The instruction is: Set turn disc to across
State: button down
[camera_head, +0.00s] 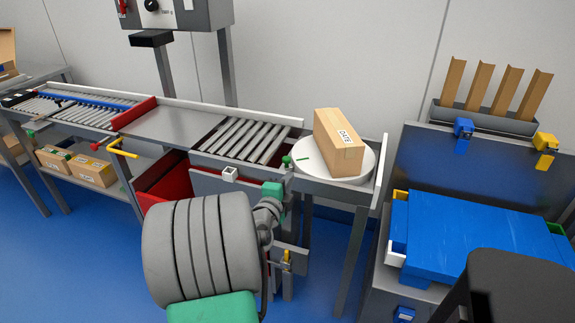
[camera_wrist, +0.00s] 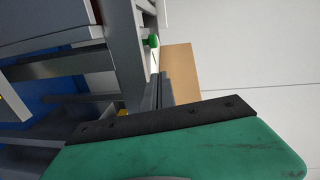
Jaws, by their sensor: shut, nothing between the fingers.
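The turn disc (camera_head: 312,168) is a white round plate at the right end of the conveyor line in the head view. A green mark (camera_head: 302,159) shows near its left edge. A tan carton (camera_head: 335,140) labelled OATS stands on it. A green knob (camera_head: 287,160) sits just left of the disc and also shows in the wrist view (camera_wrist: 153,41). My gripper (camera_head: 274,190) is shut and empty, below and left of the disc and apart from it. My arm partly hides its fingers. In the wrist view, part of the carton (camera_wrist: 180,72) shows beyond the frame.
A roller section (camera_head: 246,138) lies left of the disc, with a red bin (camera_head: 165,185) below. A pale rim (camera_head: 380,170) edges the disc's bay on the right. A blue-topped tub (camera_head: 480,235) stands at right, below a rack of tan dividers (camera_head: 480,85).

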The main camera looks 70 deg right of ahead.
aim_at(288, 166)
jog(key=w+d, duration=0.1)
jog(key=d, duration=0.1)
jog(key=w+d, duration=0.1)
jog(key=d, duration=0.2)
jog(key=w+d+f, duration=0.1)
jog(key=d, duration=0.2)
jog(key=shift+f, duration=0.15)
